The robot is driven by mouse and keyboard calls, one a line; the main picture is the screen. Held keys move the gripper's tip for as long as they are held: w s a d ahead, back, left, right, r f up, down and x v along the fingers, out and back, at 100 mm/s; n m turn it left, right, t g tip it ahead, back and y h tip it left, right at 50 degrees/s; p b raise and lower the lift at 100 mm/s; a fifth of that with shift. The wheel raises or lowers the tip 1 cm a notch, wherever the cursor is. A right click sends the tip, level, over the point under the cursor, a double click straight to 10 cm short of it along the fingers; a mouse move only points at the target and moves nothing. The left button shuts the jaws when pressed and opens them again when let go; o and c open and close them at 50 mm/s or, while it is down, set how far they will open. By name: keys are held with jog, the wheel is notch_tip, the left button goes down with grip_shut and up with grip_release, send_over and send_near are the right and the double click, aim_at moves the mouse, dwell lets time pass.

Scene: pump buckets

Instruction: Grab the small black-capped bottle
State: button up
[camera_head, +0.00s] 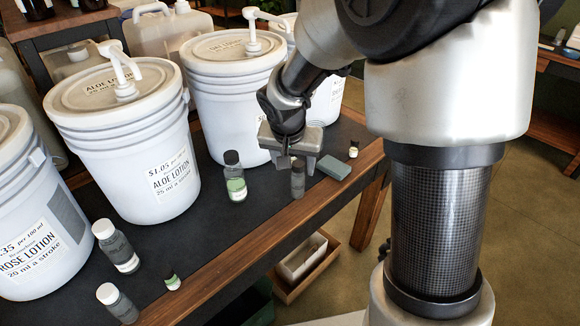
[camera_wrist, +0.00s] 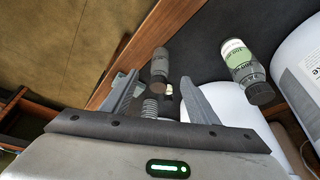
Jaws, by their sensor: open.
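A small dark grey bottle with a dark cap (camera_head: 298,182) stands upright near the table's front edge, just below my gripper (camera_head: 295,160). In the wrist view the bottle (camera_wrist: 160,62) shows beyond and between the fingertips, its cap toward me. My gripper (camera_wrist: 158,86) is open, with a finger on each side of the line to the bottle; I cannot tell whether either touches it.
Large white lotion pump buckets (camera_head: 140,150) line the back of the dark table (camera_head: 200,235). A grey-green block (camera_head: 333,168) lies right of the gripper. Two white-capped bottles (camera_head: 120,250) stand at front left. A wooden crate (camera_head: 303,262) sits below the table edge.

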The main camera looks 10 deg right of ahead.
aim_at(298, 185)
jog(key=b+x, duration=0.1)
jog(key=x, duration=0.6)
jog(key=shift+s+f, duration=0.1)
jog(key=shift+f, duration=0.05)
jog(key=shift+w+b+x, duration=0.2)
jog(key=shift+b+x, duration=0.65)
jog(key=shift+x, duration=2.35)
jog(key=c, duration=1.1)
